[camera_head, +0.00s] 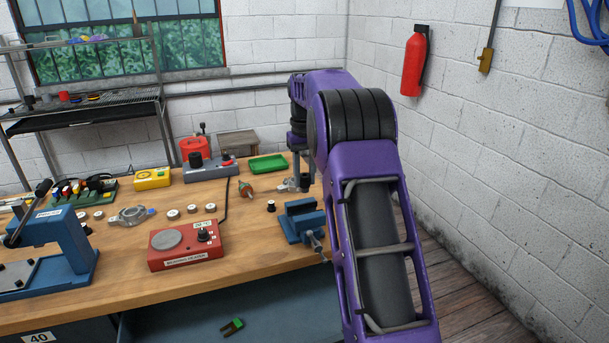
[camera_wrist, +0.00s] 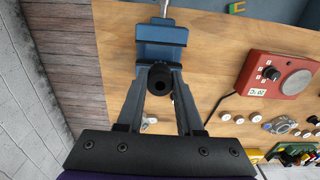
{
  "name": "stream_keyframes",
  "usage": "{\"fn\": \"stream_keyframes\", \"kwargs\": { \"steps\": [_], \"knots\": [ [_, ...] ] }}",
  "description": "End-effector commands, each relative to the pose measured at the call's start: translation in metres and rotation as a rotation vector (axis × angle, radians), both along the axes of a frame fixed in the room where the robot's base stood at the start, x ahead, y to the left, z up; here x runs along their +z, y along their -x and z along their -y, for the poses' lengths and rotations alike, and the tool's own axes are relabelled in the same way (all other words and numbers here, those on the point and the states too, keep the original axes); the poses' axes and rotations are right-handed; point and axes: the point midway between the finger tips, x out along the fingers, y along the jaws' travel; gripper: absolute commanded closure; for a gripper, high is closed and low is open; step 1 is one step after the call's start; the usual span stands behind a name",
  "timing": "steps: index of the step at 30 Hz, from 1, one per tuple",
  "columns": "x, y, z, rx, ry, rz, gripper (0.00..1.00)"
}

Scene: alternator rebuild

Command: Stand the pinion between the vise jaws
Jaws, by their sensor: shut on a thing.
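My gripper (camera_wrist: 160,84) is shut on a dark round part with a central hole, which looks like the pinion (camera_wrist: 160,76). In the head view my gripper (camera_head: 305,180) is small and partly hidden by my arm, above the back of the bench's right end. The blue vise (camera_wrist: 161,52) lies just beyond the fingertips in the wrist view. In the head view the vise (camera_head: 302,221) stands at the bench's right edge, below and nearer than my gripper. The held part appears apart from the jaws, though its height above them is hard to judge.
A small black part with a pale base (camera_head: 271,206) stands just left of the vise. A red box with a knob (camera_head: 184,246) is farther left. A red-tipped part (camera_head: 246,189) and a green tray (camera_head: 268,164) are behind. The wall is to the right.

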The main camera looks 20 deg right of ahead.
Motion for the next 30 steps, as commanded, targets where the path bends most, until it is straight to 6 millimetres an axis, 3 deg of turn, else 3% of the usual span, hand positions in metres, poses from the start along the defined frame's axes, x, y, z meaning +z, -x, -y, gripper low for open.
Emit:
{"fn": "stream_keyframes", "kwargs": {
  "steps": [15,30],
  "knots": [
    [-0.04,0.0,0.0,0.0,0.0,0.0,1.0],
    [-0.047,0.0,0.0,0.0,0.0,0.001,1.0]
  ]
}}
